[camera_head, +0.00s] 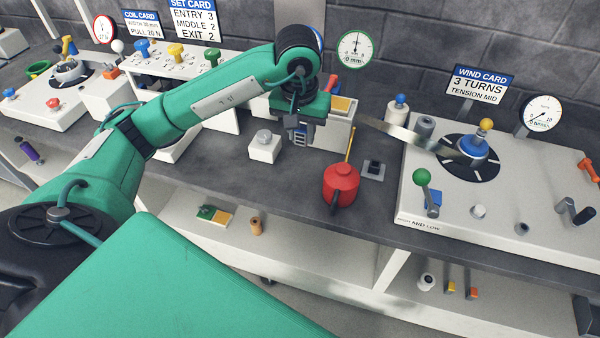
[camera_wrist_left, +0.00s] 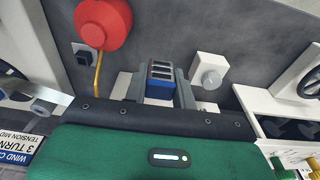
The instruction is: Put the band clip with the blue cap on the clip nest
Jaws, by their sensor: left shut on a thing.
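My left gripper (camera_head: 300,136) is shut on a small grey slotted block with blue on it, which looks like the band clip with the blue cap (camera_wrist_left: 160,74). In the left wrist view the clip sits between the two grey fingers (camera_wrist_left: 160,82), its blue part toward the palm. In the head view the gripper hangs over the bench, just right of a white block with a grey knob. A small grey plate with a black piece (camera_head: 374,168), possibly the clip nest, lies on the bench to the gripper's right; it also shows in the left wrist view (camera_wrist_left: 83,56).
A red oil can (camera_head: 341,182) with a yellow spout stands between gripper and plate. The white knob block (camera_head: 264,150) is close on the left. A large white winding panel (camera_head: 450,205) fills the right. A metal strip (camera_head: 405,132) runs above the bench behind the plate.

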